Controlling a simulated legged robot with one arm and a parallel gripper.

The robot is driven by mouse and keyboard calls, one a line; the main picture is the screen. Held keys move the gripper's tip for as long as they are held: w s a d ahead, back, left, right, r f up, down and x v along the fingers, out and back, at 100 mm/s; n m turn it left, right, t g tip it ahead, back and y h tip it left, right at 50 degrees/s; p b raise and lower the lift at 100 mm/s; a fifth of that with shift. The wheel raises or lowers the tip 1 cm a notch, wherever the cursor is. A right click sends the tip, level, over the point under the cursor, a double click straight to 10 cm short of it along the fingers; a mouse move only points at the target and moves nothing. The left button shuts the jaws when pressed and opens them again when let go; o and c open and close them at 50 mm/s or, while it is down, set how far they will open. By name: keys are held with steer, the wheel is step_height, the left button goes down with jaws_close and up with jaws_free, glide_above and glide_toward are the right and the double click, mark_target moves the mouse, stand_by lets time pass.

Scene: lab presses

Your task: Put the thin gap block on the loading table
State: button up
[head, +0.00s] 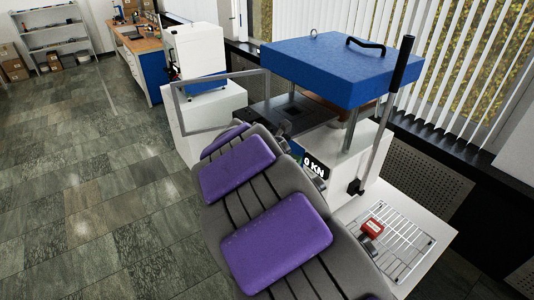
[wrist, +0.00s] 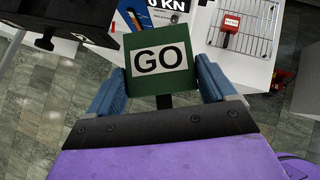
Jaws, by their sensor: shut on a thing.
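In the wrist view, my gripper (wrist: 161,84) has blue fingers shut on a green block (wrist: 140,84) with a white "GO" label. The label faces the camera and the block is clear of the surfaces seen behind it. A red block (head: 372,227) with a dark handle lies on a wire rack (head: 412,240) at the right; it also shows at the top right of the wrist view (wrist: 231,23). I cannot tell the thickness of either block. In the head view, my purple and grey arm hides most of the gripper and the green block.
A white instrument (head: 196,50) stands behind. The floor at left is clear.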

steer(key=s+d+f+n+t+y, duration=0.1)
steer(key=d+f+n+y, duration=0.4)
steer(key=d+f+n, duration=0.1)
steer(key=shift+d+f+n, duration=0.3)
steer(key=shift+d+f, duration=0.2)
steer(key=shift+d, duration=0.6)
